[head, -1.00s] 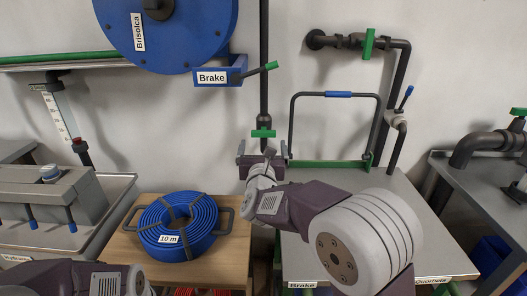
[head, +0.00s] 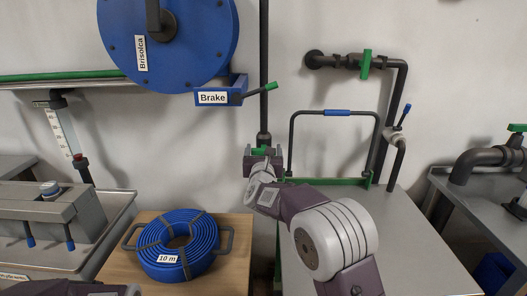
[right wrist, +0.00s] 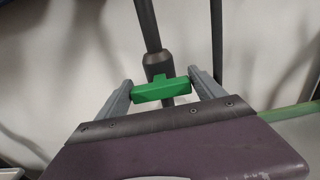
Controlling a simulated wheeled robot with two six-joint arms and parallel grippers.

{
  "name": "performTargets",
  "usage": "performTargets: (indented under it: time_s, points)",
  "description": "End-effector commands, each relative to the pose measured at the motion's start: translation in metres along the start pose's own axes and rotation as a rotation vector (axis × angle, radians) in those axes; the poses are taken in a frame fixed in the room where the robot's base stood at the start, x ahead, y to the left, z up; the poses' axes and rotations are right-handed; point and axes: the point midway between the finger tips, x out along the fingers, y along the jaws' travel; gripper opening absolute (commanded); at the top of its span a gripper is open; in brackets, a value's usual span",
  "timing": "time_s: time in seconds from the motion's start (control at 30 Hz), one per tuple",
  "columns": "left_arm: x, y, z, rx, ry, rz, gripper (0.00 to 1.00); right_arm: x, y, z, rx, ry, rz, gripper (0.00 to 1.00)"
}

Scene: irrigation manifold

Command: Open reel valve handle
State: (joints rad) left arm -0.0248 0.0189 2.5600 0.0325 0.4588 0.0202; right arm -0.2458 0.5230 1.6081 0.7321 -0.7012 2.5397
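The reel valve's green handle (head: 259,152) sits crosswise on the dark vertical pipe below the blue reel. It also shows in the right wrist view (right wrist: 161,89), lying roughly level across the pipe. My right gripper (head: 263,158) is at the handle. In the right wrist view its two fingers (right wrist: 161,88) are spread, one beside each end of the handle. I cannot tell whether they touch it. The pipe behind the handle is partly hidden. My left gripper is out of view; only part of my left arm shows at the bottom left.
The blue reel (head: 190,45) hangs above, with a green-tipped brake lever (head: 258,94) near the pipe. A coiled blue hose (head: 180,246) lies on the wooden stand. A frame with a blue grip (head: 337,113) stands right of the gripper. Another green valve handle (head: 367,64) is at upper right.

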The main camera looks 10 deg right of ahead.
Motion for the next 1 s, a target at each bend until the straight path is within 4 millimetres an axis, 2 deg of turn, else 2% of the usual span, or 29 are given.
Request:
performTargets:
  time_s: [0.03, 0.13, 0.17, 0.57, 1.0]
  points:
    - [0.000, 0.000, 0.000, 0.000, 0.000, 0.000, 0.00, 0.000, 0.000, 0.000, 0.000, 0.000, 0.000, 0.61]
    - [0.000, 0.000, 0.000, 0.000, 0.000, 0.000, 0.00, 0.000, 0.000, 0.000, 0.000, 0.000, 0.000, 0.33]
    - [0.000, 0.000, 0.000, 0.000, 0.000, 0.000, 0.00, 0.000, 0.000, 0.000, 0.000, 0.000, 0.000, 0.32]
    - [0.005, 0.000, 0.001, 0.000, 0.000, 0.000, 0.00, 0.000, 0.001, -0.001, -0.103, 0.000, 0.000, 0.32]
    - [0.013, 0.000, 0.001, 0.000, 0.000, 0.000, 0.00, 0.000, 0.003, -0.002, -0.493, 0.002, 0.002, 0.32]
